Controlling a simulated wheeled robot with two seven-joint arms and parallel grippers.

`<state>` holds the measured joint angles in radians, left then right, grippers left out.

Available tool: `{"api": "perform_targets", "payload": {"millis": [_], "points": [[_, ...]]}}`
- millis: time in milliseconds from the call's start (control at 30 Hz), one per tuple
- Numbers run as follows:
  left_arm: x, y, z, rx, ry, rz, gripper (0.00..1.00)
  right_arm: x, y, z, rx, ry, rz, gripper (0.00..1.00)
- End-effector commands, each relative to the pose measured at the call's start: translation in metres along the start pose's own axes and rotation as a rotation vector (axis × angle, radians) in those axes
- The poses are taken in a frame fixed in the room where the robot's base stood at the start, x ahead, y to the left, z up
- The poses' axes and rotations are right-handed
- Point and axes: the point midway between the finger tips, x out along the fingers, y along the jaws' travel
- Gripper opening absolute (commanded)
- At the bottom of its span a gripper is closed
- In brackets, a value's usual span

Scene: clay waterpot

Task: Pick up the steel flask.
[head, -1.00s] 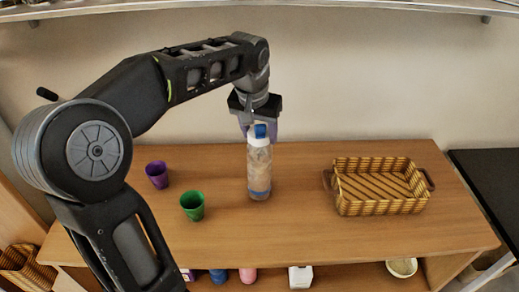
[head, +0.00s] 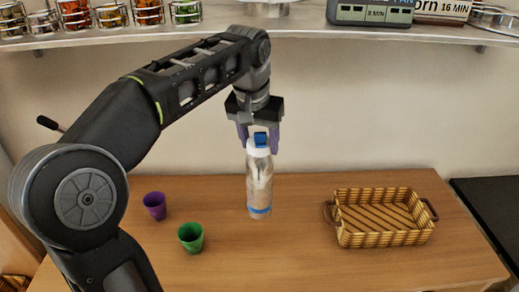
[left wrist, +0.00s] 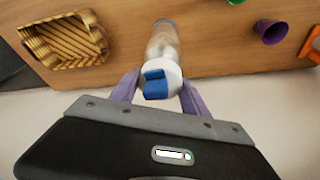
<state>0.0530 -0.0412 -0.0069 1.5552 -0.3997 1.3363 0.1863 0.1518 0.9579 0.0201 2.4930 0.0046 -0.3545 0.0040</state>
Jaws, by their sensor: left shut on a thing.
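The steel flask (head: 259,185) is a tall, pale, silvery bottle with a white collar, a blue cap and a blue band near its base. My left gripper (head: 259,139) comes down from above with its purple fingers shut on the flask's top. The flask hangs upright, seemingly a little above the table. In the left wrist view, the flask (left wrist: 163,45) lies between the two fingers of the gripper (left wrist: 158,85), its cap facing the camera. Part of the collar is hidden behind the fingers in the head view. My right gripper is not in view.
On the wooden table (head: 300,255) stand a purple cup (head: 154,206) and a green cup (head: 191,237) to the left, and a woven basket (head: 382,217) to the right. A shelf (head: 220,24) with jars runs above. The table between flask and basket is clear.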

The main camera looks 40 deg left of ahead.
Motion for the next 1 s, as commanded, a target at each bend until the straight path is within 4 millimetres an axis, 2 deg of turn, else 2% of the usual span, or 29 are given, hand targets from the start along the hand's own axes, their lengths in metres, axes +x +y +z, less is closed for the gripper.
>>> {"api": "perform_targets", "payload": {"millis": [367,533,800,1000], "points": [[-0.009,0.017,0.038,0.002,0.005,0.002,0.00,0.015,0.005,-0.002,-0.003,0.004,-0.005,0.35],[-0.019,0.031,0.074,0.002,0.006,0.001,0.00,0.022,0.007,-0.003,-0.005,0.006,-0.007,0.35],[-0.041,0.058,0.136,0.000,0.004,-0.001,0.00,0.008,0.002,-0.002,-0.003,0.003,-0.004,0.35],[-0.046,0.069,0.161,-0.001,0.003,0.001,0.00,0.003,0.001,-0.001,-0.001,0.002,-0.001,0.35]]}}
